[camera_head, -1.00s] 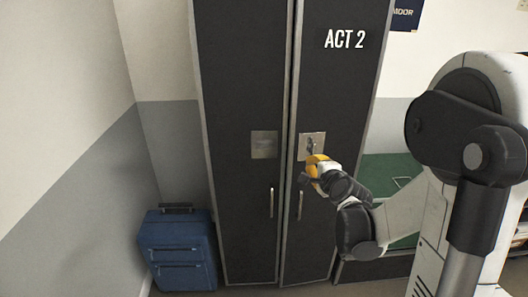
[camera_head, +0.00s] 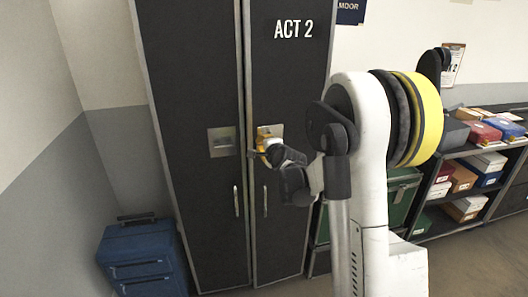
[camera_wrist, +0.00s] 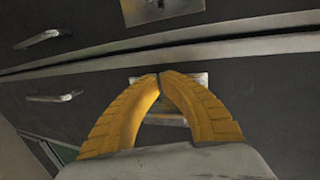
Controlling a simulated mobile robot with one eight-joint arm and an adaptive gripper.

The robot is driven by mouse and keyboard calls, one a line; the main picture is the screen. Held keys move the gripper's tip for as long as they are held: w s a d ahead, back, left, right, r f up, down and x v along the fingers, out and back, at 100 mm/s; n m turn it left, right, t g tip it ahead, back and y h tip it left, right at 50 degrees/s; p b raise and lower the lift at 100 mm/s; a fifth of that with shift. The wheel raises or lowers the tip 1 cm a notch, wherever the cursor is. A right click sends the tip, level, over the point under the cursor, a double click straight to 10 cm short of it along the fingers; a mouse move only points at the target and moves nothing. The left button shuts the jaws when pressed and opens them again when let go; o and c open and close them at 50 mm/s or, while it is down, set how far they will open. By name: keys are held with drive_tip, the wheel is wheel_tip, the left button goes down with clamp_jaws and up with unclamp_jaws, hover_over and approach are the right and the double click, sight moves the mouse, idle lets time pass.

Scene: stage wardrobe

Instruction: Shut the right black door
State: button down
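The right black door (camera_head: 285,90) of the tall cabinet bears the words "ACT 2". It stands nearly in line with the left black door (camera_head: 190,80); I cannot tell whether it is fully flush. A metal plate (camera_head: 276,131) and an upright bar handle (camera_head: 265,201) are on the right door. My gripper (camera_head: 256,151) is at the lower left of that plate, close to the door's inner edge. In the wrist view its yellow fingers (camera_wrist: 160,77) meet at the tips with nothing between them, in front of the plate. Whether they touch the door is unclear.
A blue suitcase (camera_head: 143,262) stands on the floor left of the cabinet. A green trunk (camera_head: 401,197) is to the right, partly behind my arm. Shelves with several boxes (camera_head: 462,178) line the right wall.

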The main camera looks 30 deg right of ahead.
idle(0.3)
drive_tip(key=w, duration=0.3)
drive_tip(key=shift+w+d, duration=0.15)
drive_tip(key=shift+w, duration=0.15)
